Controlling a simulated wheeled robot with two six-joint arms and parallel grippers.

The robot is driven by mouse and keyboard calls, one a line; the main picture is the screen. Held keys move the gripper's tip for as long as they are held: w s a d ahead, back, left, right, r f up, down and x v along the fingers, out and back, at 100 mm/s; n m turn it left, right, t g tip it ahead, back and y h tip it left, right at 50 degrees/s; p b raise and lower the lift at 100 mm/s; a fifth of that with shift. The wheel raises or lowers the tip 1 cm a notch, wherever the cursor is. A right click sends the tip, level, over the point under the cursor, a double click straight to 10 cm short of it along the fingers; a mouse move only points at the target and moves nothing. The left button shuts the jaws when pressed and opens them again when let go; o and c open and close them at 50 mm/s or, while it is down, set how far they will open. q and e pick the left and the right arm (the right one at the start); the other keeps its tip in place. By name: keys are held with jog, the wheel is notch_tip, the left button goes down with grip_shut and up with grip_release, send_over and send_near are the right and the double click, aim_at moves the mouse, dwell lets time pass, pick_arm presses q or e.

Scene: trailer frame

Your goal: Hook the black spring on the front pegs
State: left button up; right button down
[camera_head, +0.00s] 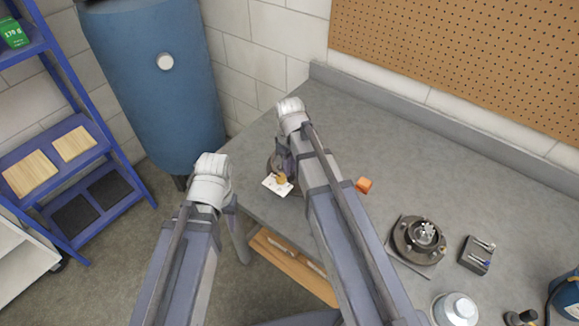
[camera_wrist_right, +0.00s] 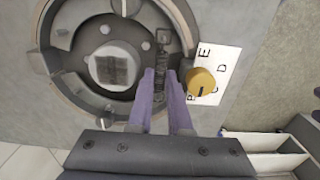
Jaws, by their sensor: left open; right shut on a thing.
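The round grey brake assembly (camera_wrist_right: 42,62) fills the upper left of the right wrist view, with curved shoes around a square-ended hub (camera_wrist_right: 112,70). Small pale pegs or bolt heads show on its face; I cannot tell which are the front pegs. My right gripper (camera_wrist_right: 161,72) is over its right part, its purple fingers shut on a narrow dark thing, which looks like the black spring (camera_wrist_right: 161,62). Whether the spring touches a peg is unclear. In the head view my right arm mostly hides the assembly. My left arm is at lower left, its gripper hidden behind it.
A white lettered card (camera_wrist_right: 207,62) with a yellow knob (camera_wrist_right: 201,82) lies right beside the assembly. The back of the bench is clear.

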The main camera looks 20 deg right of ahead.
jog(key=c, duration=0.8)
grip_release()
jog(key=shift+c, duration=1.4)
jog(key=shift+r, duration=0.1)
notch_tip(320, 180, up, 7)
jog(key=p, duration=0.7)
jog(key=shift+s+a, duration=0.1)
